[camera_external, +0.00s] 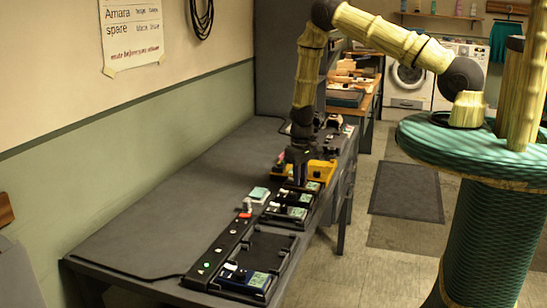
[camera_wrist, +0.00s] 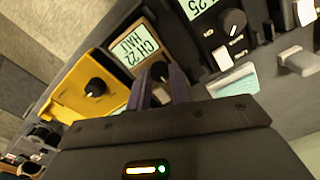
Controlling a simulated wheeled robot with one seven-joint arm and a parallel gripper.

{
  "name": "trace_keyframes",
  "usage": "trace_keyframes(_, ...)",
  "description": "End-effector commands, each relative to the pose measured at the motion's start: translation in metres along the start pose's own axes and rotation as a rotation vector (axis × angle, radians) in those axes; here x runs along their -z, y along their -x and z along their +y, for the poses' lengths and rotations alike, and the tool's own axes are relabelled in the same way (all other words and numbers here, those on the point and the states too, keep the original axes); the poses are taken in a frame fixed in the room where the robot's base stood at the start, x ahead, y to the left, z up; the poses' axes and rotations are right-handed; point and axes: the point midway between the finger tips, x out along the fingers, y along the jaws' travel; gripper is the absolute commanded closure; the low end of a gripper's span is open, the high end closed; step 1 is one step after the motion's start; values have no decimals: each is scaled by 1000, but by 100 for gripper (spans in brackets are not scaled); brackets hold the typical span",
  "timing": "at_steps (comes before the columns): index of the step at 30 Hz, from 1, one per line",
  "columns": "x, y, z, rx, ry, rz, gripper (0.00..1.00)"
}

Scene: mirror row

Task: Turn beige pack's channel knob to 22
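The beige pack (camera_wrist: 117,62) shows in the wrist view, with a lit display (camera_wrist: 135,48) reading CH 22 and HALF. Its dark channel knob (camera_wrist: 160,71) lies between the tips of my gripper (camera_wrist: 160,80). The two fingers stand apart, one on each side of the knob. Whether they press on it or are just clear of it, I cannot tell. In the external view my gripper (camera_external: 298,178) points down over the row of packs, and the arm hides much of the beige pack there.
A yellow pack (camera_wrist: 72,101) with a black knob (camera_wrist: 95,88) is directly beside the beige one. On the other side is a dark pack with a display (camera_wrist: 199,8) ending in 25 and a knob (camera_wrist: 234,22). The table's (camera_external: 165,210) left part is clear.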

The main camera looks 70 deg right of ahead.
Motion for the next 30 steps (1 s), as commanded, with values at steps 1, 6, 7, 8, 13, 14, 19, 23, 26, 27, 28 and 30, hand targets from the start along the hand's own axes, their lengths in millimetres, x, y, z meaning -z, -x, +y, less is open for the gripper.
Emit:
trace_keyframes(1, 0, 0, 0, 0, 0, 0, 100)
trace_keyframes(6, 0, -2, 0, 0, -37, 0, 100)
trace_keyframes(7, 0, -2, 0, 0, -54, 1, 100)
trace_keyframes(8, 0, -2, 0, 0, -71, 1, 100)
trace_keyframes(13, 0, 0, 0, 0, -114, 0, 100)
trace_keyframes(14, 0, 0, 0, 0, -114, 0, 100)
trace_keyframes(19, 0, 0, 0, 0, -113, 0, 74)
trace_keyframes(23, 0, 0, 0, 0, -112, 0, 57)
trace_keyframes(26, 0, 0, 0, 0, -112, 0, 57)
trace_keyframes(27, 0, 0, 0, 0, -112, 0, 57)
trace_keyframes(28, 0, 0, 0, 0, -112, 0, 57)
trace_keyframes(30, 0, 1, 0, 0, -112, 0, 57)
